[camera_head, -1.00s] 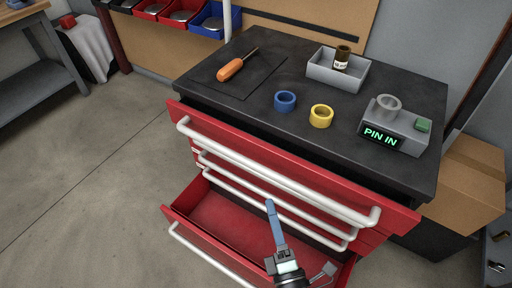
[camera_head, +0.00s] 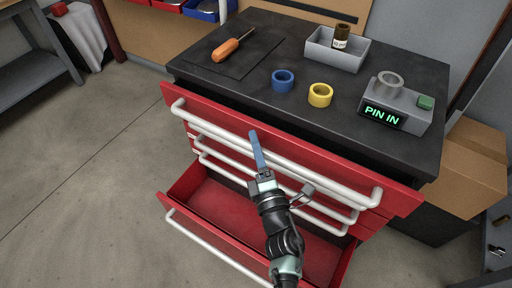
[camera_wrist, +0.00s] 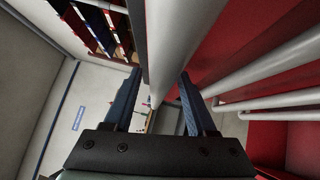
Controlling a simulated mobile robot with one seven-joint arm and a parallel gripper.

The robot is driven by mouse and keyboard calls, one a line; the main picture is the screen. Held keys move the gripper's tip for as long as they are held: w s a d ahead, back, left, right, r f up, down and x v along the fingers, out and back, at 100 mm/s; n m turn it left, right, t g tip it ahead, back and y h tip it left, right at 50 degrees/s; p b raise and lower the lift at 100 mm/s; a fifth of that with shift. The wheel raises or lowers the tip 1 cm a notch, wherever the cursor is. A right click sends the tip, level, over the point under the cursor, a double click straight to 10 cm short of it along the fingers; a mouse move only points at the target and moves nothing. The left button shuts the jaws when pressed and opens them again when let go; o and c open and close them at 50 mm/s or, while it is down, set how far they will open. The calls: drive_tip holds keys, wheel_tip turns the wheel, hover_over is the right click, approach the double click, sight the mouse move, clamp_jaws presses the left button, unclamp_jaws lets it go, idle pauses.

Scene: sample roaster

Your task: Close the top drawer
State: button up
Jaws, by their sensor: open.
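The top drawer has a red front (camera_head: 293,147) with a long white handle (camera_head: 324,170). It stands a little out from the cabinet, with a dark gap behind its front under the black top. My gripper (camera_head: 256,148) is open, its blue fingers pointing up in front of the top handle, overlapping it in the head view. In the wrist view a thick pale bar, seemingly this handle (camera_wrist: 168,45), runs through the space between my fingers (camera_wrist: 160,88). I cannot tell whether the fingers touch it.
A lower drawer (camera_head: 215,200) is pulled far out and empty where visible, under my arm. Other white handles lie close below the top one. The cabinet top (camera_head: 240,95) holds tape rolls, a screwdriver, a grey tray and a display unit. Floor at left is clear.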

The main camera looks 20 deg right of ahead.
drive_tip(key=shift+c, duration=0.2)
clamp_jaws()
idle(1.2)
